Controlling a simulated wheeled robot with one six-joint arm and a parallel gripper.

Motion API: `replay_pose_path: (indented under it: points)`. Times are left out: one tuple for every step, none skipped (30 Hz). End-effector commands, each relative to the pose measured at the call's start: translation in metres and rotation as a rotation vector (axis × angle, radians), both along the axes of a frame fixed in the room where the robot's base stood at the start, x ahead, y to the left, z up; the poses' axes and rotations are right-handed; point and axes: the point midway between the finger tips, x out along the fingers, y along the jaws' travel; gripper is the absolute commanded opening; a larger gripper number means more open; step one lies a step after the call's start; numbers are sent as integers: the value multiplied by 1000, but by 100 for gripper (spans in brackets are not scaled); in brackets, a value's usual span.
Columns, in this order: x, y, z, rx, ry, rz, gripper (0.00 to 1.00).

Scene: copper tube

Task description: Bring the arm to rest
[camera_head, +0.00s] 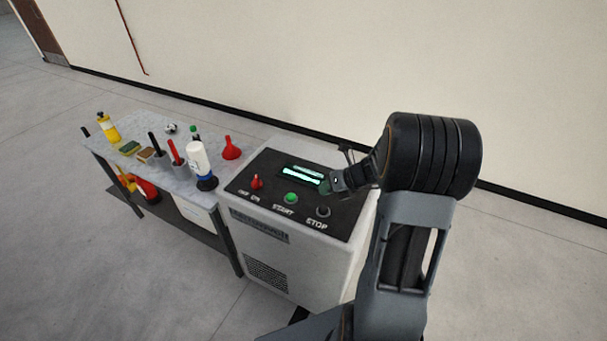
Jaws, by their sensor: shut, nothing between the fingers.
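My gripper (327,186) is at the end of my dark arm, over the right part of the machine's black control panel (265,208). It is shut and looks empty; the fingertips are small and partly blurred against the panel. It appears just right of the lit display (303,175) and above the STOP button (323,211). I cannot tell whether it touches the panel. My arm bends at a large dark joint on the right side of the view.
The white machine (290,268) has a green START button (291,198) and a red switch (257,182). A wall (270,60) stands behind.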

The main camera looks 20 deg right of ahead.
Motion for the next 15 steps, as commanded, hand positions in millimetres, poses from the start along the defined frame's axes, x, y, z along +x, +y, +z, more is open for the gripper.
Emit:
replay_pose_path:
  points:
    - [0,0,0,0,0,0,0]
    - [0,0,0,0,0,0,0]
    - [0,0,0,0,-1,1,0]
    - [0,0,0,-2,-3,3,0]
    - [0,0,0,-6,-7,9,0]
    - [0,0,0,-17,-19,24,0]
    - [0,0,0,-29,-32,42,0]
    - [0,0,0,-46,-50,67,0]
    - [-2,0,-1,-80,-77,118,0]
    - [-4,0,-3,-115,-100,173,0]
    - [-9,1,-6,-153,-123,240,0]
    - [-18,3,-12,-210,-153,350,0]
    - [-25,4,-15,-259,-181,444,0]
    - [-34,5,-15,-313,-217,551,0]
    - [-45,9,-13,-394,-272,711,0]
